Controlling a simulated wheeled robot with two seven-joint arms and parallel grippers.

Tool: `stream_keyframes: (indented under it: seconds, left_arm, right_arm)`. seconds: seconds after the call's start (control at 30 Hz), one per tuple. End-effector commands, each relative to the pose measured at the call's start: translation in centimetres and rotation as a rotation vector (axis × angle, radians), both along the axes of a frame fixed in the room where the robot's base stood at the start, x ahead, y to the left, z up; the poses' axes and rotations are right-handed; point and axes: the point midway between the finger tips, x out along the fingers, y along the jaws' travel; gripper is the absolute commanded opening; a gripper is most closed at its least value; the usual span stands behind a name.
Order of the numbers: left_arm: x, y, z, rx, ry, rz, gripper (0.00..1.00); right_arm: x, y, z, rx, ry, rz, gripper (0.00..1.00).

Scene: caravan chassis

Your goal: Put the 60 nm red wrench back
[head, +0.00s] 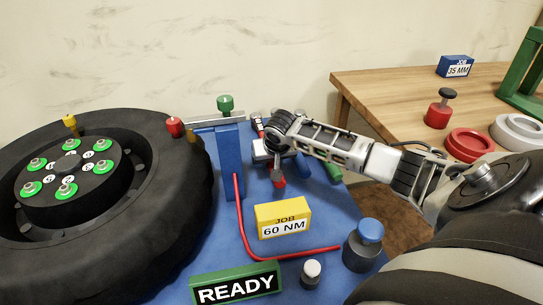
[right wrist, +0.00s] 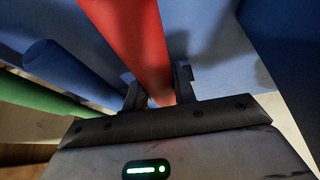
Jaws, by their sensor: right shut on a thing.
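My right gripper (head: 270,158) reaches in from the right and is shut on the red wrench (head: 279,182), whose red end shows just below the fingers in the head view. In the right wrist view the red wrench handle (right wrist: 130,35) passes between the two fingertips (right wrist: 160,92). The hand hides its middle. A blue wrench (head: 303,166) and a green wrench (head: 333,172) are just right of the hand. The yellow card (head: 283,220) reads "JOB 60 NM". My left gripper is not in view.
A large tyre (head: 185,215) fills the left. A blue post (head: 230,160) stands left of the hand, with a bent red bar (head: 241,215) before it. A green READY sign (head: 236,285) and blue-topped weight (head: 363,245) are in front. A wooden table (head: 390,90) stands right.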

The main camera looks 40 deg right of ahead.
Motion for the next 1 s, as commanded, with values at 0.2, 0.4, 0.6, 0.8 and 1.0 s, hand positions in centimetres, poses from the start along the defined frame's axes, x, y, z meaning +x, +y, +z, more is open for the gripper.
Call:
stream_keyframes:
  seconds: [0.2, 0.4, 0.6, 0.8, 1.0]
  left_arm:
    - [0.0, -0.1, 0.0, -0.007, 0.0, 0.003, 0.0]
    - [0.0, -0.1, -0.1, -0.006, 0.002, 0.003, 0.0]
    - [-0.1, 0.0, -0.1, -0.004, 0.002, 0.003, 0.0]
    - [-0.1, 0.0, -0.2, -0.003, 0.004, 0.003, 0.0]
    - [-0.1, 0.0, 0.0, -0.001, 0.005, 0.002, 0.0]
  right_arm:
    - [0.1, 0.0, -0.4, -0.001, -0.006, 0.001, 0.0]
    - [0.1, -0.1, -0.4, -0.001, -0.006, 0.001, 0.0]
    - [0.1, 0.0, -0.4, -0.001, -0.005, 0.001, 0.52]
    - [-0.1, 0.0, -0.8, 0.001, 0.004, 0.0, 0.52]
    - [-0.6, 0.3, 0.6, -0.001, 0.002, 0.003, 0.52]
